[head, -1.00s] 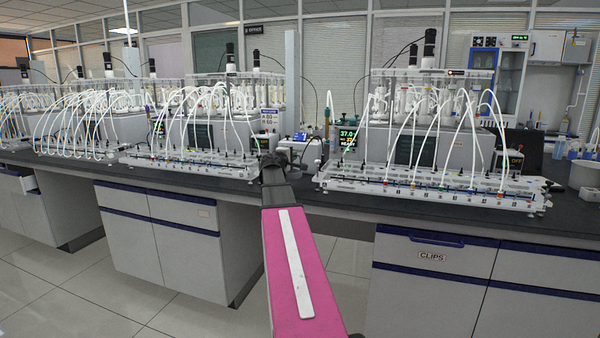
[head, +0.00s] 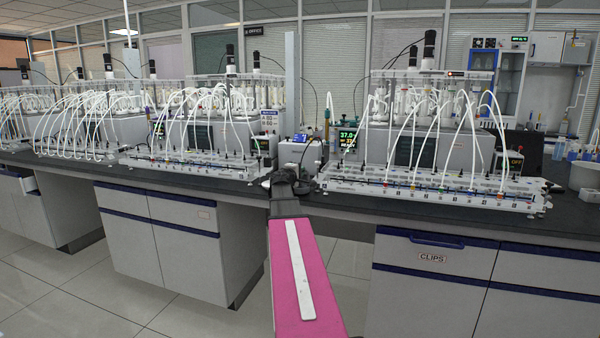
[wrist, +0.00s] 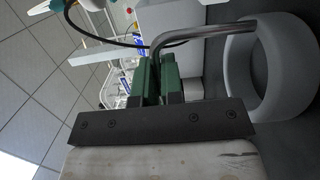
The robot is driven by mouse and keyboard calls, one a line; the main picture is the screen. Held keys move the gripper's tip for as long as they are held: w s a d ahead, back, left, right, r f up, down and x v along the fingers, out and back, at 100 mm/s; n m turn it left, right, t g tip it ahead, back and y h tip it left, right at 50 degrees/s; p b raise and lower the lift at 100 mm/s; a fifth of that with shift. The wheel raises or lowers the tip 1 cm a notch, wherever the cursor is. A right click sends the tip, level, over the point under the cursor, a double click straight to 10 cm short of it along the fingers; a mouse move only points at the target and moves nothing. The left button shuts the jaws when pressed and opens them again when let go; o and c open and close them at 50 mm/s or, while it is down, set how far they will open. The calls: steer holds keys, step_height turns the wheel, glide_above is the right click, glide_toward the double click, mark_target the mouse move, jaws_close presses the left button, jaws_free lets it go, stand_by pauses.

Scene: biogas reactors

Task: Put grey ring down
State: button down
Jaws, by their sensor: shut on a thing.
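The grey ring (wrist: 231,75) is a thick, smooth ring at the right of the wrist view, with a bent metal rod (wrist: 205,33) joined to it. My gripper (wrist: 157,75) has green fingers, which are closed on the rod. The ring is close to the dark bench top (wrist: 305,25); I cannot tell whether it touches it. In the head view my gripper (head: 290,180) is over the front of the bench, between the two nearer tube racks. The ring cannot be made out there.
A white rack with tubes (head: 430,190) stands right of my gripper, and another (head: 190,162) stands to the left. A small device with a blue display (head: 299,138) and dark cables are just behind. The bench's front edge is close.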

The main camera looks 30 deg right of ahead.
steer(key=shift+f, duration=0.1)
steer(key=c, duration=1.3)
jaws_free()
steer(key=shift+o, duration=0.2)
